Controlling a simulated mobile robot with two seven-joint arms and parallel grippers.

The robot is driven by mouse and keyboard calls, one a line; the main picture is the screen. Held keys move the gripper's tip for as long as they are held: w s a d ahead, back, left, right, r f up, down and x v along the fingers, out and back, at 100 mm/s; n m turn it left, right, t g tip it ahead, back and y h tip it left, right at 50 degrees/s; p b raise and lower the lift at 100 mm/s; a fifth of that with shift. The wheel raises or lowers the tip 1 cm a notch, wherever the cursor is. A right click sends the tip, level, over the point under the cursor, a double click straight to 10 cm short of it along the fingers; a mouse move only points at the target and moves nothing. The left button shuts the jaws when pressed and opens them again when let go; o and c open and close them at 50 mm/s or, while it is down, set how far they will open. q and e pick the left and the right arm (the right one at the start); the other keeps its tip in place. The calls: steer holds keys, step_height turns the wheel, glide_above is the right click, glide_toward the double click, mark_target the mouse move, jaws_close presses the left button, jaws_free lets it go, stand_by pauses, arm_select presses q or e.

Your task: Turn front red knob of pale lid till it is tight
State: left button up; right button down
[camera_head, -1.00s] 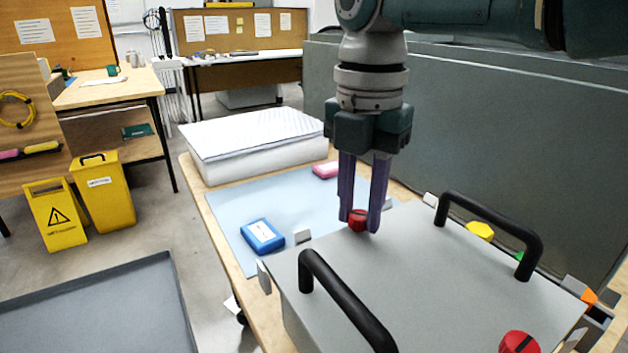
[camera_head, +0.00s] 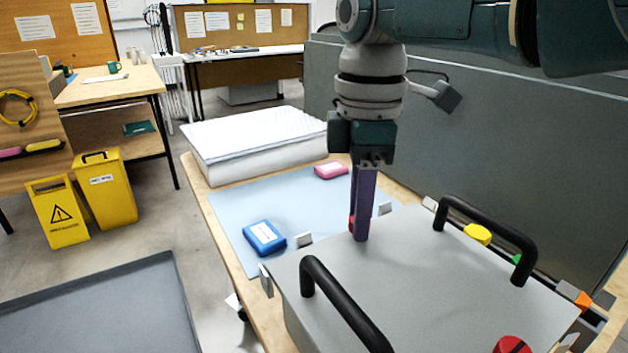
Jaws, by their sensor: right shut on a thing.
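The pale grey lid (camera_head: 415,275) lies flat at the lower right, with two black handles. One red knob (camera_head: 351,224) sits at its far edge and is mostly hidden behind the purple fingers. My right gripper (camera_head: 362,228) points straight down and is shut on this knob, its fingers seen nearly edge-on, one in front of the other. A second red knob (camera_head: 513,345) with a dark bar stands at the lid's near right edge, cut by the frame bottom. I cannot tell how tight either knob is. My left gripper is not in view.
Black handles (camera_head: 342,305) and (camera_head: 490,228) rise on both sides of my right gripper. A blue box (camera_head: 264,237) and a pink box (camera_head: 331,170) lie on the light blue mat (camera_head: 235,205). A yellow knob (camera_head: 478,234) is beyond the right handle. A grey wall stands close behind.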

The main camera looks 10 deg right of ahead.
steer(key=m, duration=0.4)
steer(key=shift+r+m, duration=0.1)
steer(key=shift+m, duration=0.2)
steer(key=m, duration=0.3)
steer(key=shift+m, duration=0.3)
steer(key=m, duration=0.4)
steer(key=shift+p, duration=0.3)
steer(key=m, duration=0.8)
steer(key=shift+m, duration=0.3)
steer(key=m, duration=0.3)
steer(key=shift+m, duration=0.4)
steer(key=m, duration=0.3)
steer(key=shift+m, duration=0.3)
steer(key=m, duration=0.3)
steer(key=shift+m, duration=0.3)
steer(key=m, duration=1.3)
steer(key=shift+m, duration=0.3)
steer(key=shift+m+b, duration=0.5)
steer(key=shift+m, duration=0.7)
steer(key=shift+m+b, duration=0.9)
steer(key=shift+b, duration=0.1)
steer(key=shift+m+b, duration=0.5)
steer(key=shift+b, duration=0.1)
